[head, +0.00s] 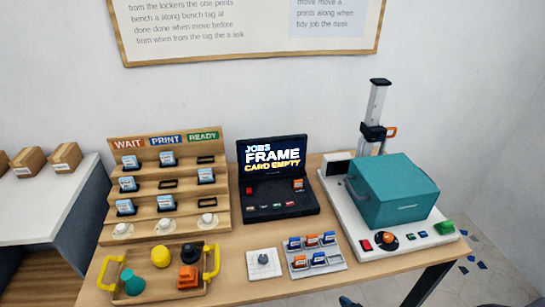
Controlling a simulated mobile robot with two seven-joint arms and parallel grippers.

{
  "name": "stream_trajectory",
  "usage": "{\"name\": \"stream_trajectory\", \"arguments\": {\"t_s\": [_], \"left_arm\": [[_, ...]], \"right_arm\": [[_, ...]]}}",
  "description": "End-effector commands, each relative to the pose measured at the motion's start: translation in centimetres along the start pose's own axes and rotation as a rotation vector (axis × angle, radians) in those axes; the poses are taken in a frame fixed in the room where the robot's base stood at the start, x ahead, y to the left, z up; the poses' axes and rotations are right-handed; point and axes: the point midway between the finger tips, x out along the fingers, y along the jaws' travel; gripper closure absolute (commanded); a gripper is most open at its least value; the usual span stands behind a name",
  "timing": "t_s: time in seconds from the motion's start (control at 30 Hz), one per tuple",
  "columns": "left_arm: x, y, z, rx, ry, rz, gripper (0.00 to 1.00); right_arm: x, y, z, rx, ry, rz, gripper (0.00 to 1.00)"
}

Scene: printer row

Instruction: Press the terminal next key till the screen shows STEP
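The black terminal (279,217) stands open on the table, left of the teal machine. Its lit screen (273,155) reads JOBS, FRAME and CARD EMPTY; FRAME is the largest word. Several small keys (277,206) sit in a row along the terminal's front; their labels are too small to read, so I cannot tell which is the next key. A small red piece and an orange piece (298,184) sit higher on the terminal's body. Neither of my grippers is in view, and nothing covers the terminal.
A wooden rack (165,139) marked WAIT, PRINT, READY stands left. A yellow-handled tray (130,298) with coloured pieces is front left. A white block (253,275) and a card holder (328,263) stand in front of the terminal. A teal machine (395,190) is right.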

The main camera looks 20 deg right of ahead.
Motion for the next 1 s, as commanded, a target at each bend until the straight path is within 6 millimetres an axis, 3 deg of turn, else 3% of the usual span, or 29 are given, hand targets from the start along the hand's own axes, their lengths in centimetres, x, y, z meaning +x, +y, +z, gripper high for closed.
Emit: {"name": "stream_trajectory", "arguments": {"t_s": [0.2, 0.6, 1.0], "left_arm": [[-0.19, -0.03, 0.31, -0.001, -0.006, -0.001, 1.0], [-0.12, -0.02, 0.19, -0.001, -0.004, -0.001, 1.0], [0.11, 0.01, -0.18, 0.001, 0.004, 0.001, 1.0]], "right_arm": [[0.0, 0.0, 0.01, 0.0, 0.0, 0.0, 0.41], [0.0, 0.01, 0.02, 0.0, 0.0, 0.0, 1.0], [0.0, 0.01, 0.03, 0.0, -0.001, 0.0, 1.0]]}}
